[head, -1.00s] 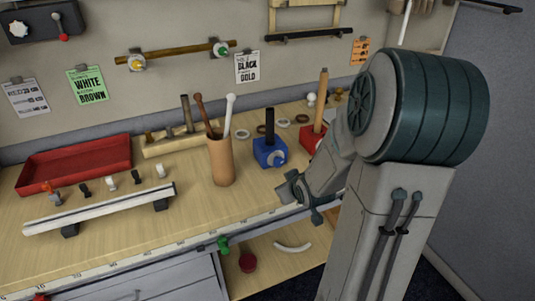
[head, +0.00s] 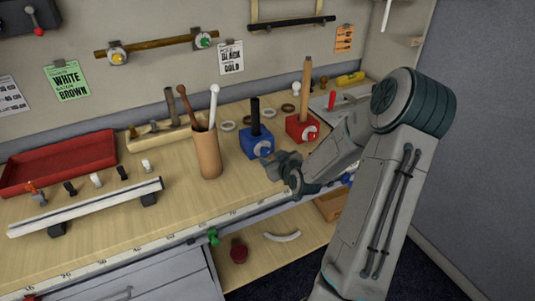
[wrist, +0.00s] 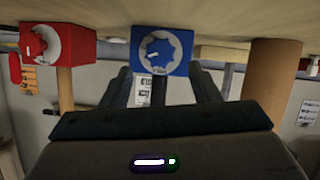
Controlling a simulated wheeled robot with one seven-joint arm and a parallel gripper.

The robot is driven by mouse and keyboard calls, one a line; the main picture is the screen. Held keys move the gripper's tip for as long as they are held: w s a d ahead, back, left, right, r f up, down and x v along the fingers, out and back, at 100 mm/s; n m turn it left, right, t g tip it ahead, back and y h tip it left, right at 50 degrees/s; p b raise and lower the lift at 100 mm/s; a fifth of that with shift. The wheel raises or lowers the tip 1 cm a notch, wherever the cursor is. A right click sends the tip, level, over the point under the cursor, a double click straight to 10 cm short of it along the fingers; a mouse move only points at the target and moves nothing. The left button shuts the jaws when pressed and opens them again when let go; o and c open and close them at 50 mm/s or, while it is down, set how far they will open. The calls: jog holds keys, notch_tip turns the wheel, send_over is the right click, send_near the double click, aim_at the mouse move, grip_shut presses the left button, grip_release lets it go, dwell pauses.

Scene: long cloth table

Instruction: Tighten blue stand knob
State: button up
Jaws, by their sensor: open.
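The blue stand (head: 256,145) is a blue block on the wooden table with a black post rising from it. My gripper (head: 282,165) is just in front of the blue stand, slightly right of the knob in the head view. In the wrist view its fingers (wrist: 162,82) are apart, one on each side below the knob, with nothing between them. Contact with the knob cannot be seen.
A red stand (head: 301,128) with a wooden post is right of the blue one. A brown cup (head: 206,153) with sticks stands left. Pale and brown rings (head: 228,126) lie behind. A red tray (head: 60,163) and a long rail (head: 90,207) are further left.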

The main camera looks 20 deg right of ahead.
aim_at(266, 153)
jog(key=shift+p+x, duration=0.35)
jog(key=shift+x, duration=2.7)
jog(key=shift+c, duration=0.4)
jog(key=c, duration=0.9)
